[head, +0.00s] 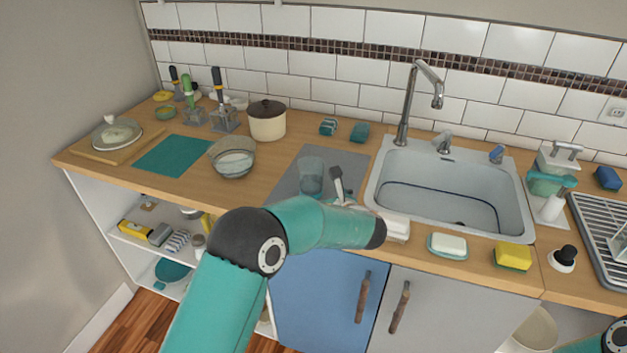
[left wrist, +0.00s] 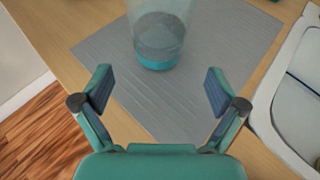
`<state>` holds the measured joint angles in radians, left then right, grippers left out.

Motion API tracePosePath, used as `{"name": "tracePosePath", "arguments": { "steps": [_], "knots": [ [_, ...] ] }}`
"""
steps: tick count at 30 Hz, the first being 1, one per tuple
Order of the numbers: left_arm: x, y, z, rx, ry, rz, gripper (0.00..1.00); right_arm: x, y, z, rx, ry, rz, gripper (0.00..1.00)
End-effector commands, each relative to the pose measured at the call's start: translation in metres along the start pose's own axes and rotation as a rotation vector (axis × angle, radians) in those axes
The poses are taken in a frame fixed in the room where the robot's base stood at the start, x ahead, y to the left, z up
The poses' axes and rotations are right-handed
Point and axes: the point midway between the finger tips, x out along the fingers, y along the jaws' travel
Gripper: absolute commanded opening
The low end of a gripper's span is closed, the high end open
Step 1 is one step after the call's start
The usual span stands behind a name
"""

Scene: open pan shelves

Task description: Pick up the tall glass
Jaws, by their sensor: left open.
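The tall glass (head: 311,176) stands upright on a grey mat (head: 290,186) left of the sink. It is clear with a teal base. In the left wrist view the glass (left wrist: 158,38) is ahead of my fingers, its top cut off by the frame. My left gripper (head: 342,186) is just right of the glass in the head view, partly hidden behind my arm. In the left wrist view my left gripper (left wrist: 160,80) is open and empty, its fingers spread wide, with the glass beyond the gap. My right gripper is not in view.
The sink (head: 440,193) with its tap lies right of the mat. A glass bowl (head: 233,160) and a lidded pot (head: 267,121) stand to the left.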

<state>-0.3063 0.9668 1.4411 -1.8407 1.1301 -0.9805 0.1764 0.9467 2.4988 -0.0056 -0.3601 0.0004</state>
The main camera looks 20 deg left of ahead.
Motion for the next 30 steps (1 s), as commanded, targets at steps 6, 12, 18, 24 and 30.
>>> {"name": "tracePosePath", "arguments": {
  "steps": [6,12,18,24,30],
  "knots": [
    [0.025,0.002,0.000,-0.001,0.001,0.003,0.96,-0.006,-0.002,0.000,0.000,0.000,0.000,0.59],
    [0.039,0.003,0.004,-0.001,0.000,0.005,0.96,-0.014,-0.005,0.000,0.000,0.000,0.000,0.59],
    [0.068,0.002,0.005,-0.002,0.001,0.005,0.96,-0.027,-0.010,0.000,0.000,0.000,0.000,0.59],
    [0.080,0.002,0.005,-0.001,-0.001,0.002,0.96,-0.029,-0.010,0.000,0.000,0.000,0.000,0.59],
    [0.080,0.002,0.004,-0.001,-0.001,0.002,0.91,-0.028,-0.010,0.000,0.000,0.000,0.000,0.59]
  ]
}}
